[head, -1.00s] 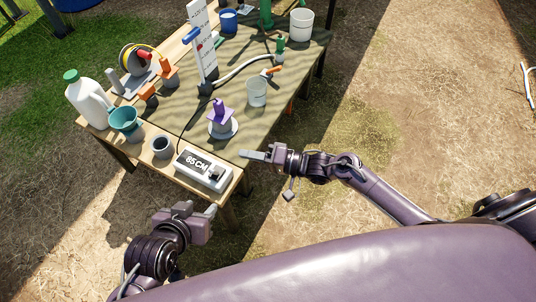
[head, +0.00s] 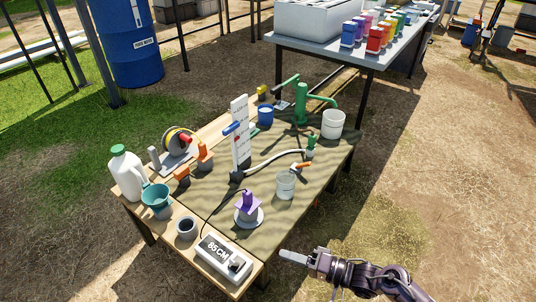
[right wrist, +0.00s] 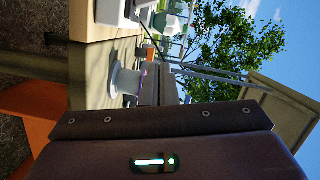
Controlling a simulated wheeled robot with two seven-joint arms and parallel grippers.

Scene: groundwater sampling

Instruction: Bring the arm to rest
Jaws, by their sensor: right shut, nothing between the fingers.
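My right gripper (head: 294,257) is at the lower middle of the head view, off the right front corner of the wooden table (head: 262,271). It is shut and empty, apart from everything on the table. In the right wrist view the shut fingers (right wrist: 157,85) point past the table edge, with blurred tabletop items beyond. My left gripper is outside the head view. The "65 CM" display box (head: 224,257) is the table item nearest my right gripper.
On the table stand a purple-topped piece (head: 249,204), a clear beaker (head: 286,186), a white bucket (head: 332,124), a green pump (head: 301,104), a white jug (head: 127,173) and a teal funnel (head: 157,197). A second table (head: 345,48) stands behind.

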